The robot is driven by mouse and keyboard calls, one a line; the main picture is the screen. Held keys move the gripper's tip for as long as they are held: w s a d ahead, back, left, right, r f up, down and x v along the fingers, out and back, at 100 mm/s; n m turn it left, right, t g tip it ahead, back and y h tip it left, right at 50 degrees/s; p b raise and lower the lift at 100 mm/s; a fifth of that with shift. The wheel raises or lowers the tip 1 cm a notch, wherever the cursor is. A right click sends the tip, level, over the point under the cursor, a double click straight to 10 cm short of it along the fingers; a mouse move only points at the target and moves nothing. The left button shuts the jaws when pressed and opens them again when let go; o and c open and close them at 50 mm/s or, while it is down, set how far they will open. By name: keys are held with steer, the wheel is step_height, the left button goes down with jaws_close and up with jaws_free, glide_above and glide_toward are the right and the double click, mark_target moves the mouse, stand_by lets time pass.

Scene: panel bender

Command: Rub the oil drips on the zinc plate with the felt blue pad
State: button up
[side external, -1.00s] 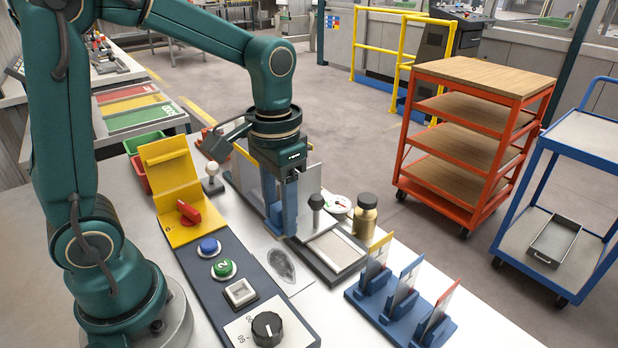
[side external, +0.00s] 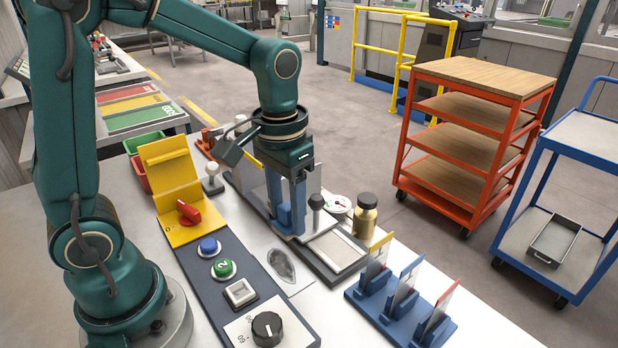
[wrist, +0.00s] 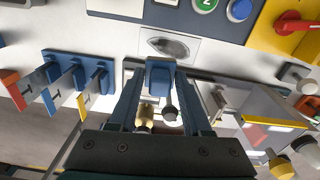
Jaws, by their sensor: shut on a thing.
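My gripper (side external: 286,222) points down and is shut on a blue block-shaped pad (wrist: 159,76), which also shows low between the fingers in the side view (side external: 291,217). A thin pale plate (side external: 296,287) lies on the table with a dark grey oval smear (side external: 281,265) on it, apparently the zinc plate and its oil. The plate also shows at the top of the wrist view (wrist: 193,57). The pad is behind the smear in the side view, near the plate's far edge. Whether its underside touches anything is hidden.
A dark-framed tray (side external: 351,268) with a black-knobbed post lies right of my gripper. A brass bottle (side external: 366,218) and a dial (side external: 338,203) stand behind it. Blue card holders (side external: 401,312) are front right. A control panel (side external: 207,281) with a yellow cover (side external: 169,171) runs along the left.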

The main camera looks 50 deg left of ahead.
steer(key=d+f, duration=0.1)
steer(key=d, duration=0.2)
steer(key=m, duration=0.1)
glide_above(300, 286)
steer(key=shift+a+f, duration=0.15)
steer(key=shift+f, duration=3.4)
steer(key=shift+a+f, duration=0.4)
steer(key=shift+f, duration=0.15)
jaws_close()
steer(key=shift+a+f, duration=0.15)
steer(key=shift+a, duration=0.6)
steer(key=shift+a+f, duration=0.1)
steer(key=shift+a, duration=3.65)
steer(key=shift+d, duration=5.05)
step_height(300, 286, up, 8)
steer(key=shift+a+r, duration=0.15)
